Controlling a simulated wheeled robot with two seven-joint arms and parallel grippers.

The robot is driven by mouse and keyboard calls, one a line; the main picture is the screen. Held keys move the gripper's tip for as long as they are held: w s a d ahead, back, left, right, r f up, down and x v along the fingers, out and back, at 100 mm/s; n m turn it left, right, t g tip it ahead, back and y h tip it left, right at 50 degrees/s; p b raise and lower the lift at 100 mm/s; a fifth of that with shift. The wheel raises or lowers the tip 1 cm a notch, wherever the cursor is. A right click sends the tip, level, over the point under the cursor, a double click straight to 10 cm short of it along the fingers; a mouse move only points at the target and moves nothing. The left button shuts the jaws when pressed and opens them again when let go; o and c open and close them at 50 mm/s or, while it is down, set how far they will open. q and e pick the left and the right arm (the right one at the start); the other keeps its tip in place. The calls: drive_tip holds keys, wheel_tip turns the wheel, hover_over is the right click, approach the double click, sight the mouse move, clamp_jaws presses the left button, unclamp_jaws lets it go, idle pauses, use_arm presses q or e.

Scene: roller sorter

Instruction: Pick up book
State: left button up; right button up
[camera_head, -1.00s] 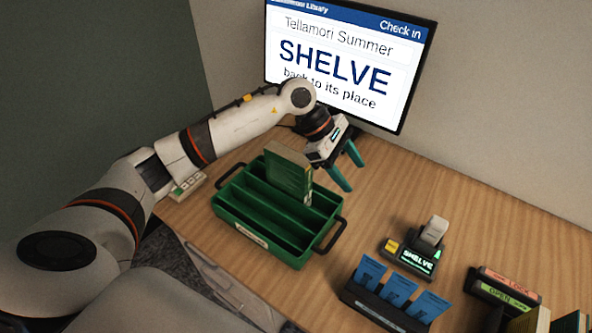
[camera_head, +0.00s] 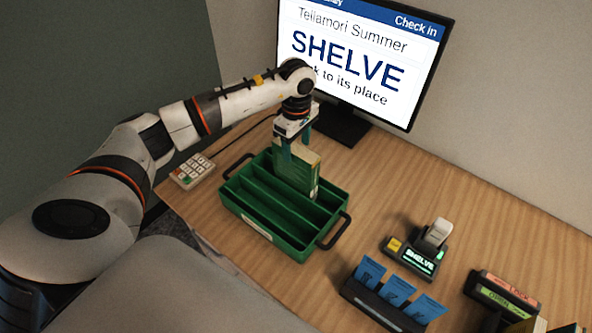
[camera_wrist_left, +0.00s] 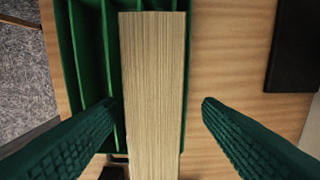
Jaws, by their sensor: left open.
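A green book (camera_head: 300,170) stands upright in the rear slot of a green slotted tray (camera_head: 262,222). In the left wrist view the book's pale page edges (camera_wrist_left: 153,95) face the camera. My left gripper (camera_head: 298,150) is above the book, pointing down, with its teal fingers on either side of the book's top. In the left wrist view the open fingers (camera_wrist_left: 157,103) straddle the book. The left finger is close to the book, and a gap shows between the right finger and the book. My right gripper is not in view.
A monitor (camera_head: 350,60) reading SHELVE stands behind the tray. A keypad (camera_head: 192,172) lies left of it. A small scanner device (camera_head: 415,252), a holder with blue cards (camera_head: 385,290) and a LOCK/OPEN box (camera_head: 503,290) stand at right.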

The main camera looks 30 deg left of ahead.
sight(296, 173)
use_arm(q)
drive_tip(key=shift+s+f+p, duration=0.2)
drive_tip(key=shift+f+p, duration=0.45)
drive_tip(key=shift+f, duration=1.5)
drive_tip(key=shift+c, duration=0.6)
drive_tip(key=shift+r, duration=0.1)
clamp_jaws()
